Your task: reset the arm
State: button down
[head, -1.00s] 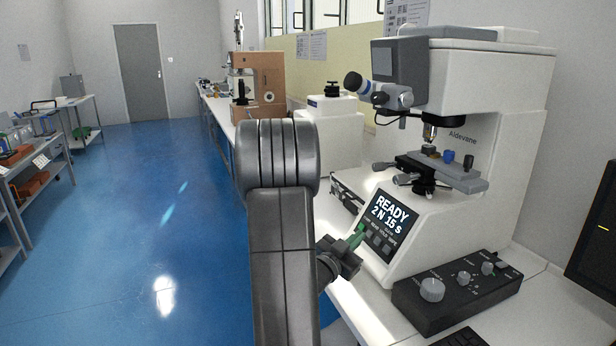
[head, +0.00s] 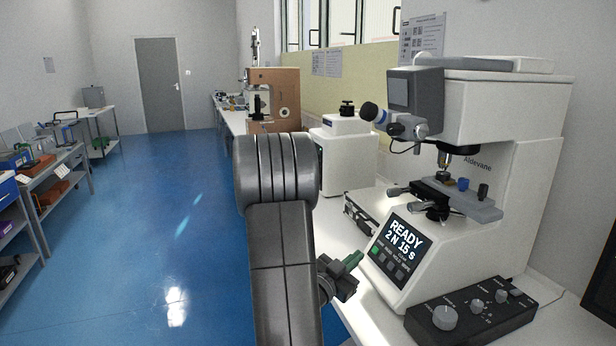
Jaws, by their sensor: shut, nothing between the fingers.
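My gripper (head: 350,264) shows at the right of my arm, low in the middle of the head view, and is partly hidden behind the arm. It has green fingertips and is shut with nothing in it. It is just left of the hardness tester (head: 470,245) and apart from its tilted screen (head: 403,236), which reads "READY 2 N 15 s". My arm rises in front of the bench and hides part of it.
The white bench (head: 369,325) runs along the right. A black control box (head: 470,312) with knobs stands in front of the tester. An open case (head: 357,216) lies behind my gripper. A brown-panelled machine (head: 285,92) stands farther back. Blue floor (head: 130,230) is clear at left, beside loaded shelves (head: 55,185).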

jog(key=d+f+b, duration=0.1)
jog(key=w+d+f+b, duration=0.1)
jog(key=d+f+b, duration=0.1)
jog(key=d, duration=0.1)
jog(key=shift+w+d, duration=0.1)
jog(key=shift+w, duration=0.2)
jog(key=shift+b, duration=0.5)
